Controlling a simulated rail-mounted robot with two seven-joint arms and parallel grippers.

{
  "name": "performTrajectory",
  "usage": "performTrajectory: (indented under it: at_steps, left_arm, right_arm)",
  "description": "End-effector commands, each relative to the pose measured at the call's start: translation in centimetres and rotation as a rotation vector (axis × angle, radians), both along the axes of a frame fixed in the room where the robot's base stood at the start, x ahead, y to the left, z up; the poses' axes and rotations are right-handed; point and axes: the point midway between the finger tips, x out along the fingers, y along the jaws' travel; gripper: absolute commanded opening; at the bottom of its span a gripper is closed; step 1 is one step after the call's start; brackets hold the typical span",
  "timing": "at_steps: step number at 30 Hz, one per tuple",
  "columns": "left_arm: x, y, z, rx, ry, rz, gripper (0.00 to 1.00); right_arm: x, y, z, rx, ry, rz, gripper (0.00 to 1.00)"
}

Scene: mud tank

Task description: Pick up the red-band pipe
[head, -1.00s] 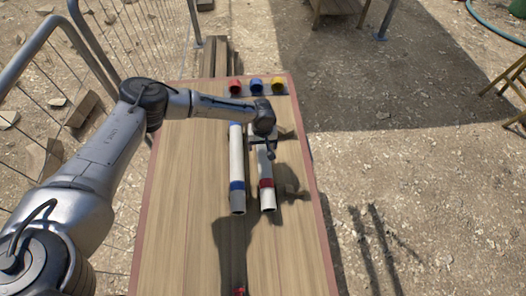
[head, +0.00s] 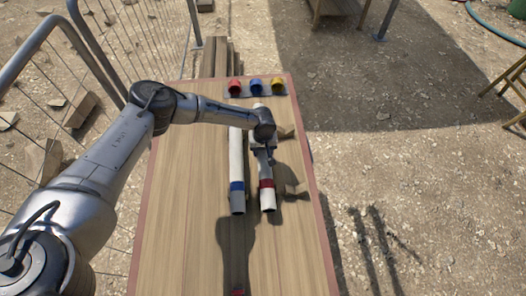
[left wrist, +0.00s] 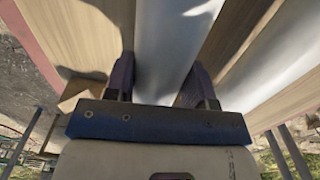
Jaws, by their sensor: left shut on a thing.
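The red-band pipe (head: 267,199) is a white tube with a red band close to its near end. It lies lengthwise on the wooden table, right of a similar blue-band pipe (head: 237,190). My left gripper (head: 265,160) is over the middle of the red-band pipe and shut on it, hiding part of it. In the left wrist view the red-band pipe (left wrist: 172,40) runs between the two dark fingers (left wrist: 161,72), and the other pipe (left wrist: 275,75) shows at the right. I cannot see clear space between the pipe and the table. My right gripper is not in view.
The wooden table (head: 185,230) has red edging and bare room at its near end. Red (head: 235,86), blue (head: 257,86) and yellow (head: 278,86) cups stand in a row at its far end. A metal fence (head: 40,55) is at the left.

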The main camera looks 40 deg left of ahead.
Motion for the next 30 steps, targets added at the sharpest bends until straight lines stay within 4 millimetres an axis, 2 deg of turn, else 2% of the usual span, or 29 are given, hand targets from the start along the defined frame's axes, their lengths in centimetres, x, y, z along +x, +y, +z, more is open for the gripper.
performTrajectory:
  at_steps: [1, 8, 16, 20, 23, 27, 30]
  left_arm:
    - [0.0, 0.0, 0.0, 0.000, 0.000, 0.000, 0.38]
    - [0.0, 0.0, 0.0, 0.000, 0.000, 0.000, 0.16]
    - [0.0, 0.0, 0.2, -0.001, -0.001, 0.000, 0.16]
    - [0.1, 0.0, 1.0, -0.002, -0.002, 0.001, 0.16]
    - [0.1, 0.0, 2.1, -0.002, -0.002, 0.000, 0.16]
    - [0.1, -0.2, 4.7, -0.003, -0.003, -0.001, 0.16]
    - [0.1, -2.6, 5.7, -0.004, -0.001, -0.005, 0.16]
  right_arm:
    - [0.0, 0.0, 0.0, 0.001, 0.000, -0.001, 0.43]
    - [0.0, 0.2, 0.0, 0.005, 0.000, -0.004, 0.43]
    - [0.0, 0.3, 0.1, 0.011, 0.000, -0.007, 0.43]
    - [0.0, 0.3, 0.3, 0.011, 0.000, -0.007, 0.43]
    - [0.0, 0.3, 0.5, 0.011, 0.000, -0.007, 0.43]
    - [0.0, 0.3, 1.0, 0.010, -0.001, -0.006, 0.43]
    - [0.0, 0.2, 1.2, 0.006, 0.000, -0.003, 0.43]
